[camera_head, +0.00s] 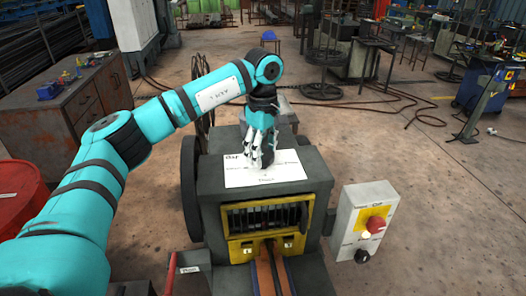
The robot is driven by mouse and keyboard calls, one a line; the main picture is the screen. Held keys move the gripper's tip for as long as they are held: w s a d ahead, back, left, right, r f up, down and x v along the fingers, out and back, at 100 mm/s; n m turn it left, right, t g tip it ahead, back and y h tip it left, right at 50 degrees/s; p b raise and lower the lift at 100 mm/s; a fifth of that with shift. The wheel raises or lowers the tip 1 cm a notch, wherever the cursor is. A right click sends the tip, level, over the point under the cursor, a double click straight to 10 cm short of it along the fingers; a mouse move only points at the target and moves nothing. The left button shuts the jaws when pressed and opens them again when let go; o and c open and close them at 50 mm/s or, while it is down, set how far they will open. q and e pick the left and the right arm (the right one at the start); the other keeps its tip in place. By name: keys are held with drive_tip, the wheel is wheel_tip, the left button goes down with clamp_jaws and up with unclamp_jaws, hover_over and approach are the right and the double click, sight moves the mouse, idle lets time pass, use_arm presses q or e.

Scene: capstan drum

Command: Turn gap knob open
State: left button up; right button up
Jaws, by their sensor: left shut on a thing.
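The capstan machine (318,168) is a dark grey box with a white labelled plate (287,172) on its top. My left gripper (261,163) reaches down from above onto this plate, with its fingers closed. The lettering is too small to read in full. My right gripper is not in view.
A yellow-framed slot (236,250) with dark rollers is on the machine's front. A grey control box (345,220) with a red knob (376,225) and a black knob (362,256) stands to the right. A drawer cabinet (84,112) is at left.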

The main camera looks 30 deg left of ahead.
use_arm(q)
drive_tip(key=m, duration=0.4)
drive_tip(key=shift+r+m, duration=0.1)
drive_tip(key=shift+m, duration=1.8)
drive_tip(key=o, duration=1.2)
wheel_tip(320, 180, up, 12)
drive_tip(key=shift+f, duration=0.1)
